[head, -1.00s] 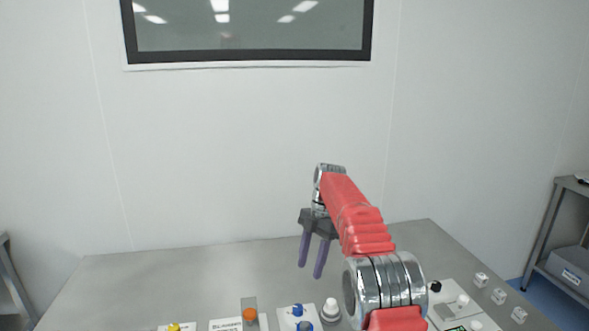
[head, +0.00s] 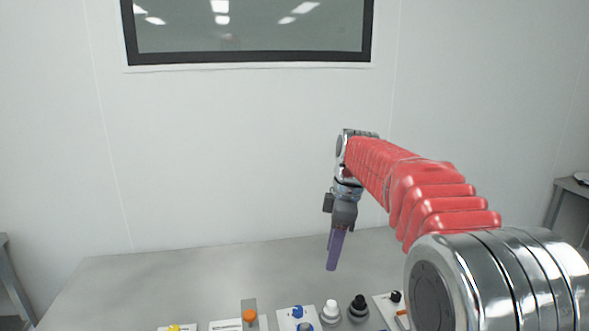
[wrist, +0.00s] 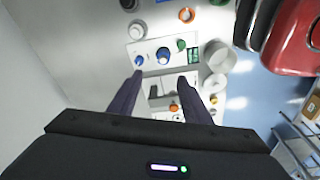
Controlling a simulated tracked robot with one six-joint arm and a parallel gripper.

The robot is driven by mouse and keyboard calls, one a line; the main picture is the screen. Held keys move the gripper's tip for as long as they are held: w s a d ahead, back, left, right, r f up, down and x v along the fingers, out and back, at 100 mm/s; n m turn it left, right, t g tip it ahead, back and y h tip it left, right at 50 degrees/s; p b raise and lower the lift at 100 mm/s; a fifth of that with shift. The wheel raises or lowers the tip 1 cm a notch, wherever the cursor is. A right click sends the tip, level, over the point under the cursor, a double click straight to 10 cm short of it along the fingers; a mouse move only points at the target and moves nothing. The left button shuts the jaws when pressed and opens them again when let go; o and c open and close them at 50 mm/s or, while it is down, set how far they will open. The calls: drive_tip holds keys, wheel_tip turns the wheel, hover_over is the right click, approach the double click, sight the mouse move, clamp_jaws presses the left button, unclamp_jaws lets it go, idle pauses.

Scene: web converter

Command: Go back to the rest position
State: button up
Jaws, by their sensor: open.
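My gripper (head: 334,250) hangs with its purple fingers pointing down, above the grey table in the head view. In the head view one finger nearly covers the other. In the wrist view my gripper (wrist: 160,92) shows two fingers apart with nothing held between them. The panels with knobs lie beyond and below the fingertips there. My red and chrome arm reaches in from the lower right of the head view and covers the right part of the table.
The grey table (head: 200,275) carries a row of control panels along its near edge, with a blue knob (head: 297,311), an orange knob (head: 249,316), a white knob (head: 331,309) and a black knob (head: 358,305). A window (head: 250,25) is in the back wall. The table's far left is clear.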

drive_tip(key=s+d+r+m+t, duration=0.1)
drive_tip(key=s+d+m+t, duration=0.1)
drive_tip(key=s+m, duration=0.5)
drive_tip(key=s+d+r+m+t, duration=0.1)
drive_tip(key=s+d+r+m, duration=0.1)
drive_tip(key=s, duration=0.8)
drive_tip(key=s+d+f+m+t+h, duration=0.1)
drive_tip(key=s+d+f+m+t, duration=0.1)
drive_tip(key=s+f+m, duration=0.5)
drive_tip(key=s, duration=0.6)
drive_tip(key=shift+s+d+f+h, duration=0.15)
drive_tip(key=shift+d+f+h, duration=0.15)
